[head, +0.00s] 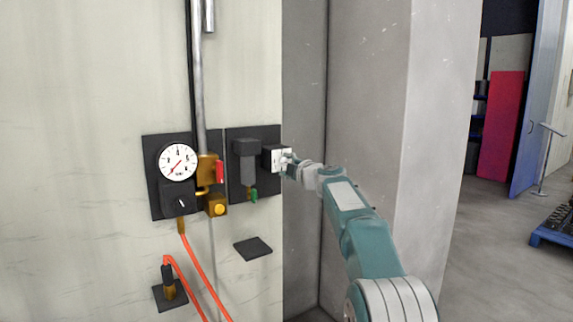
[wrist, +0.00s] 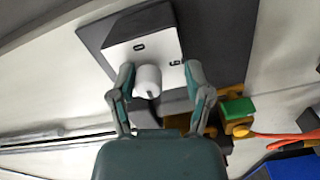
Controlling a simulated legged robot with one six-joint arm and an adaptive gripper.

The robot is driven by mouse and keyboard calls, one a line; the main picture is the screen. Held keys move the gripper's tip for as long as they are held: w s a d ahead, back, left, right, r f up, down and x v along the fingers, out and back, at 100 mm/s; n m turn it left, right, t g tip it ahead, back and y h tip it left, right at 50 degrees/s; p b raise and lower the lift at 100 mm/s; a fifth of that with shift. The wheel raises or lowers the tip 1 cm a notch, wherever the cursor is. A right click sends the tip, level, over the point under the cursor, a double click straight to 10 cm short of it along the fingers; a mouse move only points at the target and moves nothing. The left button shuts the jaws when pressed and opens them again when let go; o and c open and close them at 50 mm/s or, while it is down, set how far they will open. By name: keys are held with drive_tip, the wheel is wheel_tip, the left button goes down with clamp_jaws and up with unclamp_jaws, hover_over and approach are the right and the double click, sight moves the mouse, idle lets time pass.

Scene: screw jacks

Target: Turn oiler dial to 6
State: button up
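The oiler dial is a white round knob (wrist: 148,78) with a short dark mark on its lower end in the wrist view. It stands out from a white square plate (wrist: 150,50) marked "0" and what looks like "6". In the head view, the plate (head: 273,158) is on a black box at the right of the wall panel. My gripper (wrist: 160,78) is open, with one finger on each side of the knob. The left finger is close to the knob; a gap shows at the right finger. Contact on the left is unclear.
Orange hoses (head: 202,270) hang below. A grey wall corner (head: 325,90) stands just right of the panel.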

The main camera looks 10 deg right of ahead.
drive_tip(key=shift+s+r, duration=0.1)
drive_tip(key=shift+r, duration=0.2)
drive_tip(key=v, duration=0.7)
drive_tip(key=shift+s, duration=0.2)
